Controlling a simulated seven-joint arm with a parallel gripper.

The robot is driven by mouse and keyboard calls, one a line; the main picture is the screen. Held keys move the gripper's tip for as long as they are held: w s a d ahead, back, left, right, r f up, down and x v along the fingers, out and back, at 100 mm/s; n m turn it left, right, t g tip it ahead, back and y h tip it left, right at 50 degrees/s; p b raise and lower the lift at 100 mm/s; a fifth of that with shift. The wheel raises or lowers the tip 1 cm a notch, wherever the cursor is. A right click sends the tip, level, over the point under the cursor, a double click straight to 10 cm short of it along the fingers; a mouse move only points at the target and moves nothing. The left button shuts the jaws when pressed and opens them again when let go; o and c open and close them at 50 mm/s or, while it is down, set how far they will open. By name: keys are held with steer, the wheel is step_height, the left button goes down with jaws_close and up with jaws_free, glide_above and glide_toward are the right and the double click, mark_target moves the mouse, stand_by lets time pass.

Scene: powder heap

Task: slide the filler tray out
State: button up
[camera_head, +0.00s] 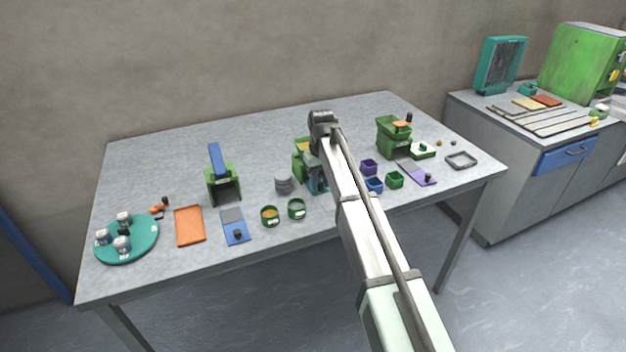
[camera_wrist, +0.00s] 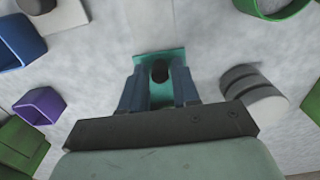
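My gripper (camera_head: 318,185) points down at the front of a green machine (camera_head: 299,166) with a yellow top, mostly hidden behind my arm. In the wrist view a teal tray (camera_wrist: 160,57) with an upright black knob (camera_wrist: 160,72) lies on the table. My gripper's blue fingers (camera_wrist: 160,88) stand on either side of the knob, with a little space showing on both sides. The gripper looks open and holds nothing. A pale grey strip (camera_wrist: 144,22) joins the tray's far edge. How far the tray sits in the machine is hidden.
Grey stacked discs (camera_wrist: 255,88) stand close on the right in the wrist view. Purple (camera_wrist: 40,105) and blue (camera_wrist: 18,45) boxes are to the left. Green cups (camera_head: 296,208), a blue slide (camera_head: 235,228) and an orange tray (camera_head: 189,226) lie further left in the head view.

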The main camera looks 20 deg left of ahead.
jaws_close()
steer(key=shift+s+d, duration=3.65)
steer(key=shift+o, duration=1.4)
jaws_free()
steer(key=shift+r, duration=0.1)
step_height(320, 180, up, 7)
steer(key=shift+r, duration=0.15)
